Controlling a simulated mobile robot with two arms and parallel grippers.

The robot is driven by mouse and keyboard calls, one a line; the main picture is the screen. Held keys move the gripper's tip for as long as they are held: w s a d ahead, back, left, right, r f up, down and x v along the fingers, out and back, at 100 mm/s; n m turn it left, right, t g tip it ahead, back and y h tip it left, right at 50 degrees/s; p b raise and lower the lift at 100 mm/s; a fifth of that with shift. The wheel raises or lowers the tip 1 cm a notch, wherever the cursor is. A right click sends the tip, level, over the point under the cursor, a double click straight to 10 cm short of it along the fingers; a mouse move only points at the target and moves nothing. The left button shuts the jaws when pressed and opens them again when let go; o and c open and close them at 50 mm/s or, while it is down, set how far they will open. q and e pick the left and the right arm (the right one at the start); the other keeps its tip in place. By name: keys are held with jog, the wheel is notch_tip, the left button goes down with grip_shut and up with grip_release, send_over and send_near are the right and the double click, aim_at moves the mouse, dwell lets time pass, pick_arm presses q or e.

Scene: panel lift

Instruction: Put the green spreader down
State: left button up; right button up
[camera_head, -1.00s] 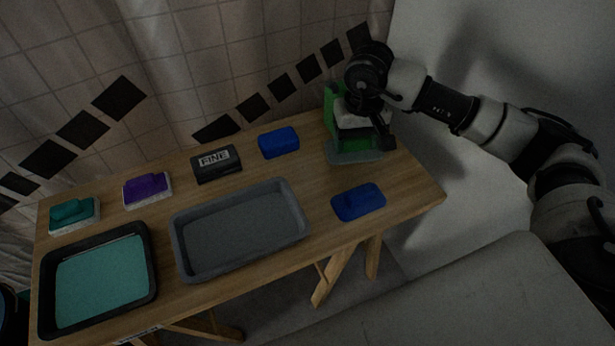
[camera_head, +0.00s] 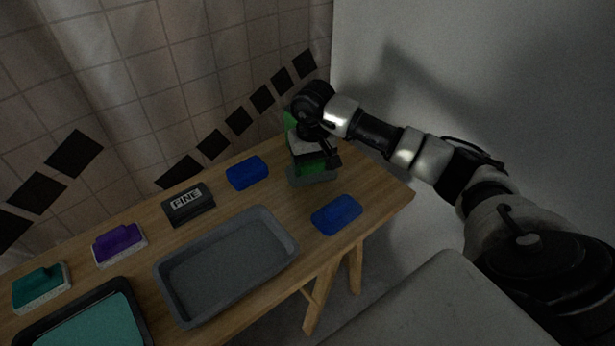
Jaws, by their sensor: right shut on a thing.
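The green spreader (camera_head: 316,166) is at the right back part of the wooden table, above or on a grey-green pad (camera_head: 312,180). My right gripper (camera_head: 318,146) comes in from the right and is shut on the spreader from above, hiding much of it. Green shows on the left and below the gripper. I cannot tell whether the spreader touches the pad. My left gripper is not in view.
A blue block (camera_head: 337,214) lies in front of the pad and another blue block (camera_head: 247,173) to its left. A black FINE block (camera_head: 188,204), a purple-topped block (camera_head: 119,243), a teal-topped block (camera_head: 41,287), an empty grey tray (camera_head: 168,297) and a black tray (camera_head: 140,318) stand further left.

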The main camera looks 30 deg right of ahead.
aim_at(308, 173)
jog(key=shift+w+a+f, duration=0.35)
jog(key=shift+w+f, duration=0.05)
jog(key=shift+f, duration=0.05)
notch_tip(308, 173, down, 4)
jog(key=shift+r, duration=0.1)
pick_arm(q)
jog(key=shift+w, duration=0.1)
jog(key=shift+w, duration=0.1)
pick_arm(e)
jog(key=o, duration=0.9)
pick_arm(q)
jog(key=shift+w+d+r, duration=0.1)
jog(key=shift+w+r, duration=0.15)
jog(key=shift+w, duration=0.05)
pick_arm(e)
jog(key=shift+o, duration=0.2)
